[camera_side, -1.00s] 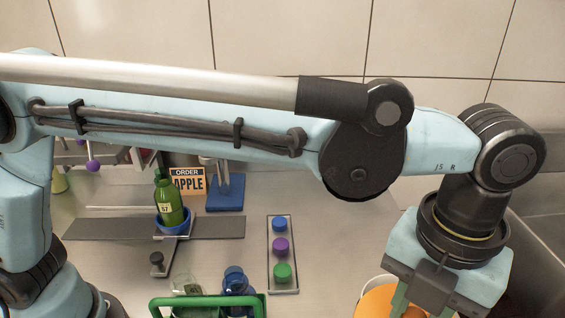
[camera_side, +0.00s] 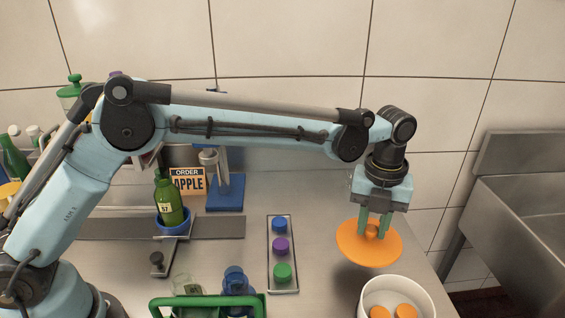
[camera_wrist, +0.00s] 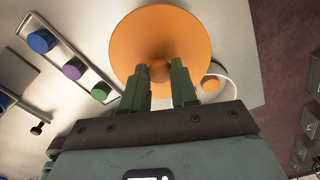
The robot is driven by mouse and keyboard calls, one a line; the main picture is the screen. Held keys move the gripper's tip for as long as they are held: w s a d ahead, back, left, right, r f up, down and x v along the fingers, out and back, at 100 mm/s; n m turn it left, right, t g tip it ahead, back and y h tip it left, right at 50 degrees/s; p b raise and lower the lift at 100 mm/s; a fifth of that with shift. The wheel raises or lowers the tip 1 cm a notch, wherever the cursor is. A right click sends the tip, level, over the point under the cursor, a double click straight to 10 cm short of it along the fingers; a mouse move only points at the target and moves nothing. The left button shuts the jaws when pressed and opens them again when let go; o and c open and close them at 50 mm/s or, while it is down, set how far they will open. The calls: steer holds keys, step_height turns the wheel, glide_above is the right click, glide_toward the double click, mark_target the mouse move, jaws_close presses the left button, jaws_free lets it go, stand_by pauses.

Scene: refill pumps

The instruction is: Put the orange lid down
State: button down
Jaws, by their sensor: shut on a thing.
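The orange lid (camera_side: 355,247) is a wide disc with a small knob on top. My gripper (camera_side: 374,230) points down and is shut on the knob, holding the lid up in the air behind the white bucket. The lid also shows in the wrist view (camera_wrist: 180,30), with my gripper fingers (camera_wrist: 162,78) at its centre. The white bucket (camera_side: 367,292) stands uncovered at the front right, and orange round pieces (camera_side: 405,312) show inside it. In the wrist view the lid hides part of the counter.
A tray (camera_side: 270,255) with blue, purple and green caps lies left of the lid. A green bottle (camera_side: 170,203) stands in a blue holder by the order sign (camera_side: 187,181). A green-handled carrier (camera_side: 205,301) is at the front. A sink (camera_side: 520,220) is at right.

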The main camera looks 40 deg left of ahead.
steer(key=w+a+f, duration=0.1)
steer(key=w+f, duration=0.1)
steer(key=w+a, duration=0.1)
steer(key=shift+w+a+f, duration=0.3)
steer(key=shift+w+f, duration=0.05)
steer(key=shift+f, duration=2.1)
steer(key=shift+f, duration=0.1)
steer(key=c, duration=0.9)
jaws_free()
step_height(320, 180, up, 12)
steer(key=shift+r, duration=0.15)
